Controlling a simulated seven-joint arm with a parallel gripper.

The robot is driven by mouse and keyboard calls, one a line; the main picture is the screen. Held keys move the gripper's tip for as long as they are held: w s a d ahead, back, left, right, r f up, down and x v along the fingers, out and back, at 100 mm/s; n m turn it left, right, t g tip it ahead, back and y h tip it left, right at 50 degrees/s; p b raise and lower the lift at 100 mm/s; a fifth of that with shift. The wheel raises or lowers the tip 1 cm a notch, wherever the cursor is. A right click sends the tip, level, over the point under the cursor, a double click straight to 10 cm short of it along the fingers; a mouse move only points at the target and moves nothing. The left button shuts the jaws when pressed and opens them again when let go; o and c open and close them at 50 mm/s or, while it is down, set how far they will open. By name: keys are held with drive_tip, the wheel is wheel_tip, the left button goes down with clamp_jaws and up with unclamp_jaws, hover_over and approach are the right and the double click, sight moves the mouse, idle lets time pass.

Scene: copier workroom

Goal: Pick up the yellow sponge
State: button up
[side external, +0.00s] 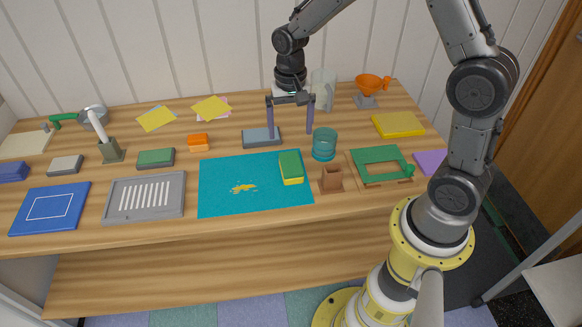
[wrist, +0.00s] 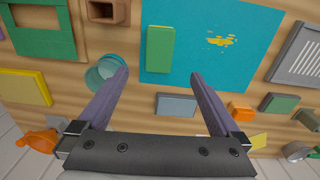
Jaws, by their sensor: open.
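A two-layer sponge (side external: 291,170), green on top with yellow beneath, lies flat on the teal mat (side external: 222,205), near its right end. In the wrist view the sponge (wrist: 160,50) shows mostly its green top, with a thin yellow edge, just beyond my fingertips. My gripper (side external: 290,135) points down, open and empty, above the table behind the sponge. In the wrist view my gripper (wrist: 162,78) has its fingers wide apart. A flat yellow block (side external: 398,124) lies at the back right, well apart from the gripper.
A grey-blue block (side external: 261,139) and a teal glass (side external: 324,145) stand close to my gripper. A brown holder (side external: 331,179) and a green frame (side external: 382,165) are right of the mat. A yellow spill (side external: 243,188) marks the mat. An orange block (side external: 198,142) lies farther left.

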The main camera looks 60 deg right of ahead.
sight(291, 164)
wheel_tip(291, 164, down, 8)
drive_tip(key=shift+s+f, duration=0.1)
drive_tip(key=f, duration=0.4)
drive_tip(key=shift+s+a, duration=0.15)
drive_tip(key=shift+s, duration=0.05)
drive_tip(key=shift+f, duration=0.6)
drive_tip(key=c, duration=1.4)
drive_tip(key=shift+o, duration=0.2)
drive_tip(key=shift+r, duration=0.2)
